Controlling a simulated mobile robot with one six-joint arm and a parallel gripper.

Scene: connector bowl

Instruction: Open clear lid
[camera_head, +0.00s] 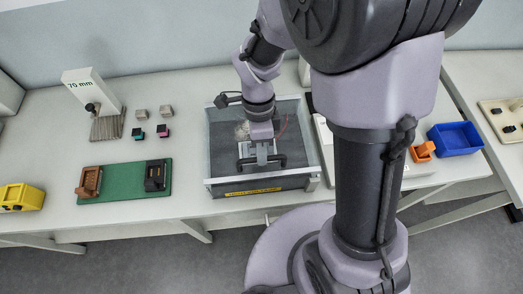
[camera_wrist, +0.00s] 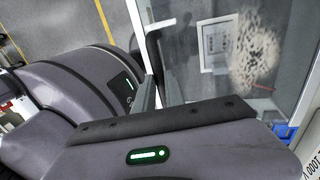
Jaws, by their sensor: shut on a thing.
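A box with a metal frame (camera_head: 316,184) stands at the middle of the bench, with a yellow label on its front. Its clear lid (camera_head: 225,135) lies over the top and looks closed. The lid also shows in the wrist view (camera_wrist: 215,88), with a pale speckled patch and a red wire seen through it. A dark handle (camera_head: 282,161) sits near the lid's front edge. My gripper (camera_head: 262,160) reaches down from above and is shut on this handle. In the wrist view my gripper (camera_wrist: 160,85) hides much of the handle, and the grip point is partly covered.
Left of the box are a green board (camera_head: 124,182) with brown and black parts, small blocks, a 70 mm stand (camera_head: 93,92) and a yellow bin (camera_head: 21,197). A blue bin (camera_head: 455,138) is at right. My arm hides the bench just right of the box.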

